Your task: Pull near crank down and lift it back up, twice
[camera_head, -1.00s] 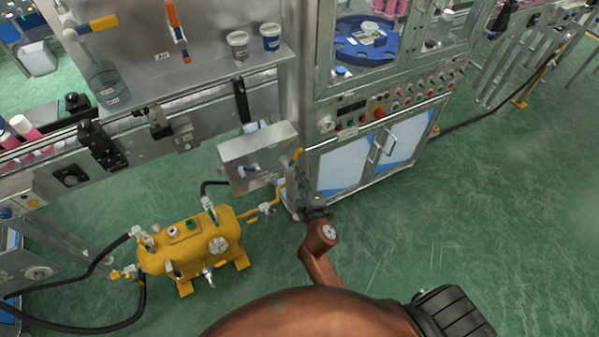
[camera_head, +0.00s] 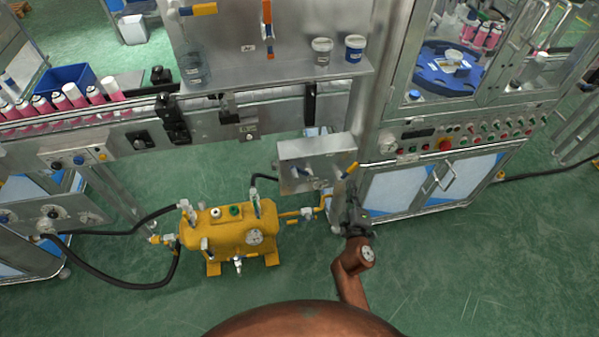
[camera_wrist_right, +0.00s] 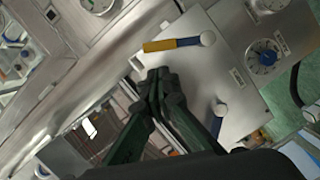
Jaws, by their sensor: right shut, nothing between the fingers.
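A lever with a yellow grip and blue end (camera_wrist_right: 172,45) is on the steel box (camera_wrist_right: 222,75) in the right wrist view. A yellow-gripped lever also shows at the right of the small steel box in the head view (camera_head: 350,170). My right gripper (camera_wrist_right: 157,77) is shut and empty; its fingertips are just below the yellow grip, apparently apart from it. In the head view, my right gripper (camera_head: 354,208) is low beside the box. The label "near" is not readable on any lever. My left gripper is out of view.
A yellow tank (camera_head: 230,235) with valves and black hoses stands left of my right arm. A steel cabinet (camera_head: 410,190) stands to the right. Two more coloured levers, one yellow (camera_head: 198,9) and one orange (camera_head: 267,25), are on the upper panel. Green floor is free at lower right.

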